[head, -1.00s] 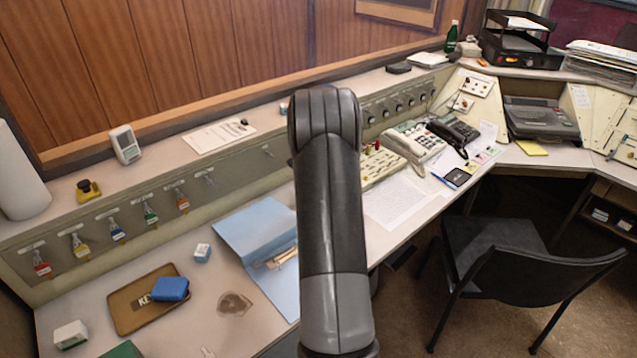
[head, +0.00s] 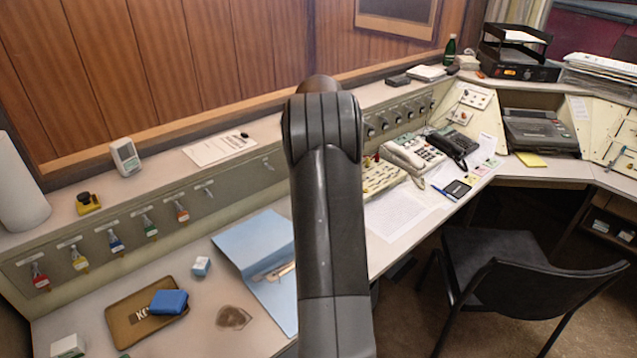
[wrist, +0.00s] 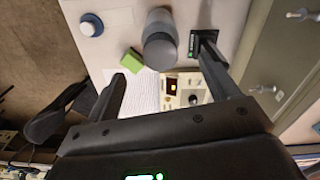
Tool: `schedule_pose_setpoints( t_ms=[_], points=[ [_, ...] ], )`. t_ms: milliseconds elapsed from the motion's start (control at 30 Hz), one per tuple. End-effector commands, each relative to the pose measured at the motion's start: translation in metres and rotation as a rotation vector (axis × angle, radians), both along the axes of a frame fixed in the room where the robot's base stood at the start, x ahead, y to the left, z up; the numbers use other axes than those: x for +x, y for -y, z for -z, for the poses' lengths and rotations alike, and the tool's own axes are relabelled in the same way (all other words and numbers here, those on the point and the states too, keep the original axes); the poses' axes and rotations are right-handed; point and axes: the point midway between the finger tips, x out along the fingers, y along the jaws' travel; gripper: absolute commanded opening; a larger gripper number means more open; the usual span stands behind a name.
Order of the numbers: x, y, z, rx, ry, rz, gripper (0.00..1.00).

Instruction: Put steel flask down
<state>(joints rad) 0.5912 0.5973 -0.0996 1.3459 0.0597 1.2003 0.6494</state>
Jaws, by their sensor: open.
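The steel flask (wrist: 160,40) is a grey cylinder in the wrist view, with a lighter grey top and a darker body. It appears to stand on the pale desk top. My gripper (wrist: 163,64) is open, its two dark fingers spread wide to the left and right of the flask in the picture. No finger visibly touches the flask. In the head view my dark grey arm fills the middle and hides the gripper and the flask.
In the wrist view a green block (wrist: 131,61) and a blue-and-white round item (wrist: 91,25) lie left of the flask. A small black item (wrist: 203,42) is close by the right finger. The head view shows a brown tray (head: 122,321), blue folder (head: 247,240) and chair (head: 490,262).

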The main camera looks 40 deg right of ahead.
Motion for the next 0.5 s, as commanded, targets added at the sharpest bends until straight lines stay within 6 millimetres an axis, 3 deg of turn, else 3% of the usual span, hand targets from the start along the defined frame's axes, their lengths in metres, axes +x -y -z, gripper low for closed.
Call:
schedule_pose_setpoints(
  t_ms=[100, 333, 500],
  points=[
    [0.000, 0.000, -0.013, -0.001, 0.001, 0.000, 0.80],
    [0.000, -0.004, -0.024, -0.001, 0.003, -0.009, 0.80],
    [-0.003, -0.042, -0.052, -0.018, 0.038, -0.098, 0.80]
  ],
)
